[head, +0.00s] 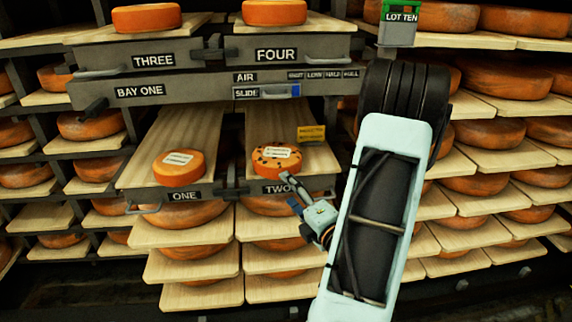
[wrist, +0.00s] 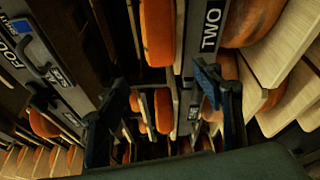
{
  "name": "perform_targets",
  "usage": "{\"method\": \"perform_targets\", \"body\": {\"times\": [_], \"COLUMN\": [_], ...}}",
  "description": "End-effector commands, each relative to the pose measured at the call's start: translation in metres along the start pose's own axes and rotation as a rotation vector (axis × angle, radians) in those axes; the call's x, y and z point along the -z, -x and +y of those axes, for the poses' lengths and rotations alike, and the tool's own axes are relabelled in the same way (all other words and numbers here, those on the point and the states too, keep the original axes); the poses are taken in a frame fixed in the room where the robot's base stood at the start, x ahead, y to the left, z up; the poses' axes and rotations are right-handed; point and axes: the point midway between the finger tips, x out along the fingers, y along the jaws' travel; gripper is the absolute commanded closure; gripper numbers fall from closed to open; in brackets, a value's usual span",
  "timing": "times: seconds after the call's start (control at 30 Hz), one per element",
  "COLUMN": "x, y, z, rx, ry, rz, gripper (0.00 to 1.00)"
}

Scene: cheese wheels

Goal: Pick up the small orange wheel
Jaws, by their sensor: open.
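A small orange wheel (head: 179,170) with a white label on top sits near the front of board ONE (head: 155,140). A second small orange wheel (head: 276,160), with dark spots and a label, sits near the front of board TWO (head: 309,160). My gripper (head: 291,191) is at the front edge of board TWO, just below and right of the spotted wheel, apart from the labelled wheel on ONE. In the wrist view my gripper (wrist: 160,98) is open, with nothing between its fingers. An orange wheel (wrist: 158,32) shows beyond them, beside the TWO label.
Orange wheels sit on boards THREE (head: 192,24) and FOUR (head: 317,24) above. The grey BAY ONE beam (head: 200,91) overhangs the lower boards. A yellow tag (head: 311,133) stands on TWO. Racks of large wheels (head: 192,246) fill the sides and below.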

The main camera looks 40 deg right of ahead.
Motion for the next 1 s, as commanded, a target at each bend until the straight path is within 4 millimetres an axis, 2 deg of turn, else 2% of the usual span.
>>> {"method": "perform_targets", "body": {"times": [0.03, 0.1, 0.23, 0.5, 0.67, 1.0], "x": [-0.002, -0.004, -0.007, -0.011, -0.011, -0.016], "y": [0.007, 0.012, 0.009, -0.031, -0.042, -0.086], "z": [-0.009, -0.013, -0.015, -0.014, -0.013, -0.006], "rx": [-0.001, -0.007, -0.014, -0.014, -0.014, -0.013], "ry": [-0.072, -0.141, -0.197, -0.199, -0.199, -0.198], "rz": [-0.032, -0.063, -0.086, -0.087, -0.086, -0.086], "gripper": [0.4, 0.4, 0.4, 0.4, 0.4, 0.4]}}
